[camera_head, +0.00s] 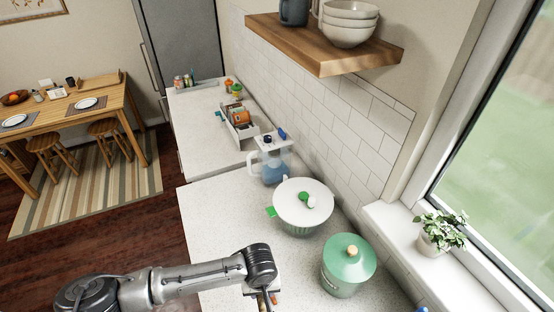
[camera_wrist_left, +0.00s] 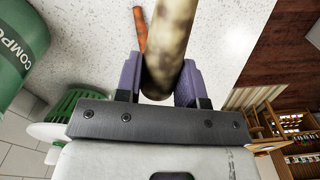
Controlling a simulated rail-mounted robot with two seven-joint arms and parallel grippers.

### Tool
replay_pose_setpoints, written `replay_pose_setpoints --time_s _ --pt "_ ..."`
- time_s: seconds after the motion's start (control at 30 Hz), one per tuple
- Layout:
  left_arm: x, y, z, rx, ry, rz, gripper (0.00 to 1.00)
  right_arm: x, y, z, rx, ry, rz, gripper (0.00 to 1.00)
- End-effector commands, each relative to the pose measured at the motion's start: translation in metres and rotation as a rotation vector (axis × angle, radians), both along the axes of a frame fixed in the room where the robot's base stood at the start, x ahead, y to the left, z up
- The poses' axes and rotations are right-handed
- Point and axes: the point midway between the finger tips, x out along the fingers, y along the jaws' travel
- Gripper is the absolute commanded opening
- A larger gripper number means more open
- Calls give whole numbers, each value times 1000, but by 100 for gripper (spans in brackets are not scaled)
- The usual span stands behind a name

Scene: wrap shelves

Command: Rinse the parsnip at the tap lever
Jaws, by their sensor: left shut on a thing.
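My left gripper (camera_head: 264,296) is above the counter at the bottom of the head view, pointing down. In the left wrist view its purple-grey fingers (camera_wrist_left: 159,82) are shut on a mottled, pale beige parsnip (camera_wrist_left: 168,40). The parsnip runs out past the top edge of that view, so its far end is hidden. In the head view the parsnip is mostly hidden by the gripper and the frame edge. The tap lever and the sink are not in view. My right gripper is not in view.
An orange carrot (camera_wrist_left: 140,30) lies on the speckled counter beside the parsnip. A green compost bin (camera_head: 348,268) and a white-lidded salad spinner (camera_head: 290,208) stand to the right and behind. A blue-filled pitcher (camera_head: 272,170) is farther back. The counter's left part (camera_head: 212,225) is clear.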

Motion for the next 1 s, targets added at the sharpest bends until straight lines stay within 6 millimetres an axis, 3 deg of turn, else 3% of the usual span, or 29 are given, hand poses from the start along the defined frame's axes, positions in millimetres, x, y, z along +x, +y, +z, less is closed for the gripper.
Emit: replay_pose_setpoints --time_s 0.17,0.33,0.6,0.9,1.0 --pt "-38 -3 29 -3 -2 -197 12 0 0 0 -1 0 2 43" --pt "-49 28 80 0 -7 -299 12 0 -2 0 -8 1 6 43" --pt "-27 95 172 2 -7 -259 12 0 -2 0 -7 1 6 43" --pt "5 150 235 -1 -5 -148 12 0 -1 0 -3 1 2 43" --pt "12 155 256 -1 -5 -139 12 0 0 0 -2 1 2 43"
